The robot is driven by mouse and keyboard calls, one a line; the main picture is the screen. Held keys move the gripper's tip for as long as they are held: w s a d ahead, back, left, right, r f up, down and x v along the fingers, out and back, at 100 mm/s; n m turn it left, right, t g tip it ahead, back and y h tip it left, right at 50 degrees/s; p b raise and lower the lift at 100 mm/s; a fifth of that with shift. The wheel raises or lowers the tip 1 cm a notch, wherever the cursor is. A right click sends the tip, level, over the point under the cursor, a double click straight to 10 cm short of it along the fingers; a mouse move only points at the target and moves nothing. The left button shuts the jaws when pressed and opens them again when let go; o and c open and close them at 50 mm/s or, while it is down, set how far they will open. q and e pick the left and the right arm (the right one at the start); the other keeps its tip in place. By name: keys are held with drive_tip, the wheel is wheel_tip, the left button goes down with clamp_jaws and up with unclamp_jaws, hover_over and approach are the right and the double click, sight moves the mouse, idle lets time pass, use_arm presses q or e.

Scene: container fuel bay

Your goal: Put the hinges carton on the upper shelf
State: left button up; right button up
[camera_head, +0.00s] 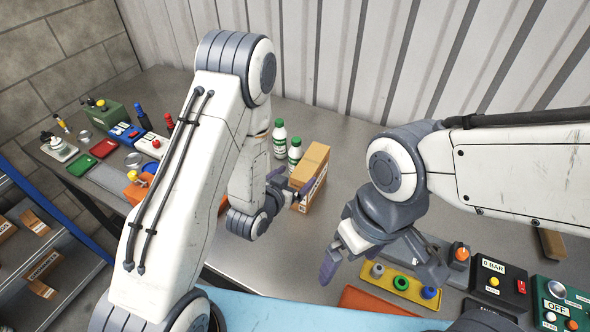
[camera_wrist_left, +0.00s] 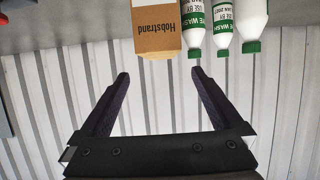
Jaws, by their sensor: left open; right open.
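A tan carton (camera_head: 312,172) stands upright on the grey bench beside my left gripper (camera_head: 288,186). In the left wrist view the carton (camera_wrist_left: 156,28) bears the word "Hobstrand"; I cannot read "hinges" on it. My left gripper is open, and its fingers (camera_wrist_left: 160,74) reach toward the carton with nothing between them. My right gripper (camera_head: 381,270) is open and empty above the bench, near a yellow tray. Several small cartons lie on a rack at the left, one of them here (camera_head: 44,265); their labels are too small to read. A rack shelf (camera_head: 75,262) is partly visible.
White bottles with green caps (camera_head: 295,152) stand close behind the carton. The yellow tray (camera_head: 372,284) and control boxes (camera_head: 497,280) crowd the right front. Several tools and boxes (camera_head: 124,133) fill the bench's left end. A blue rack post (camera_head: 50,205) stands at the left.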

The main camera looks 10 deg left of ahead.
sight(309, 164)
use_arm(q)
drive_tip(key=b+x, duration=0.3)
drive_tip(key=b, duration=0.8)
drive_tip(key=shift+f, duration=0.25)
drive_tip(key=b+x, duration=0.3)
drive_tip(key=b, duration=0.6)
drive_tip(key=shift+w+d+r, duration=0.1)
drive_tip(key=shift+w, duration=0.15)
drive_tip(key=p+x, duration=0.1)
drive_tip(key=x, duration=0.3)
drive_tip(key=shift+w, duration=0.15)
drive_tip(key=shift+w+d+f, duration=0.15)
drive_tip(key=shift+w+f, duration=0.2)
drive_tip(key=shift+w, duration=0.1)
clamp_jaws()
drive_tip(key=shift+r, duration=0.15)
